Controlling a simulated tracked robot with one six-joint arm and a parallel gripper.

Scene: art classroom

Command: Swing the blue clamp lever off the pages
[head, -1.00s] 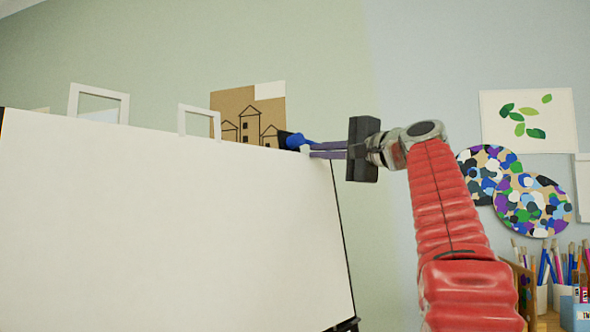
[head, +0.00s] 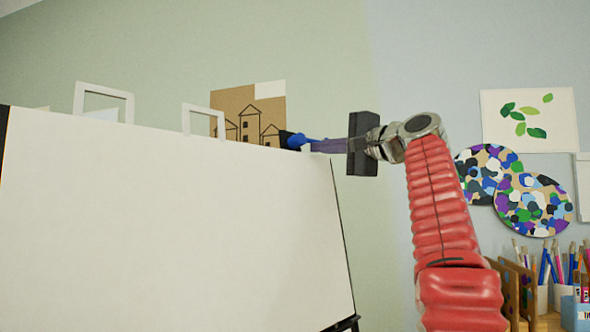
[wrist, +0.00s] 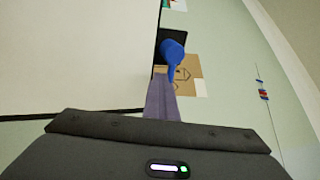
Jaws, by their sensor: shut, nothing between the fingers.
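The blue clamp lever (head: 298,141) is at the top right corner of the large white pages (head: 170,220), beside a dark clamp block (head: 286,138). In the wrist view the lever (wrist: 172,52) has a round blue head and a short tail pointing toward my fingers. My gripper (head: 314,146) comes in from the right with its purple-grey fingers closed together and nothing between them. Its fingertips (wrist: 161,80) are right by the lever's tail; whether they touch it I cannot tell. The pages (wrist: 70,60) fill the left of the wrist view.
White loops (head: 104,92) (head: 203,108) rise behind the pages' top edge. A brown house picture (head: 250,112) is on the wall behind. Pots of brushes (head: 563,275) stand at lower right. The space between pages and my arm is open.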

